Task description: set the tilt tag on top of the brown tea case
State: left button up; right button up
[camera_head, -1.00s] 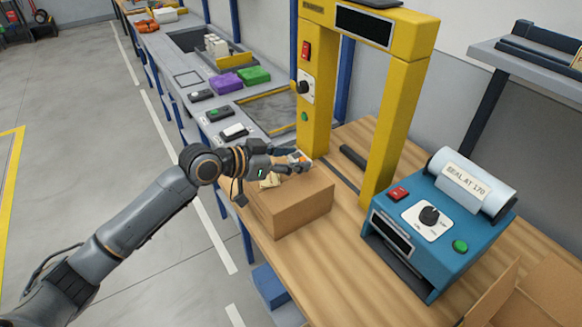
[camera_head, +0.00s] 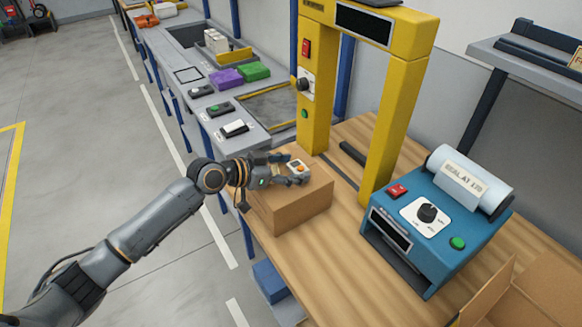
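The brown tea case (camera_head: 290,212) stands on the near left part of the wooden bench. The tilt tag (camera_head: 298,167), a small white piece with an orange centre, appears to rest on top of the case near its back edge. My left gripper (camera_head: 297,168) reaches in from the left, low over the case top. Its fingers are spread on either side of the tag, with a gap visible. The gripper hides part of the case top. My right gripper is not in view.
A yellow scanner arch (camera_head: 398,110) stands close behind and right of the case. A blue sealing machine (camera_head: 425,225) sits to the right. An open carton (camera_head: 535,295) is at the lower right. Wooden bench surface (camera_head: 335,265) is clear in front of the case.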

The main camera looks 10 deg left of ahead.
pick_arm(q)
jog(key=shift+r, duration=0.1)
jog(key=shift+r, duration=0.2)
jog(key=b+v, duration=0.2)
jog(key=v, duration=1)
jog(key=shift+b, duration=0.4)
jog(key=shift+f, duration=0.1)
jog(key=shift+c, duration=0.2)
dwell(0.7)
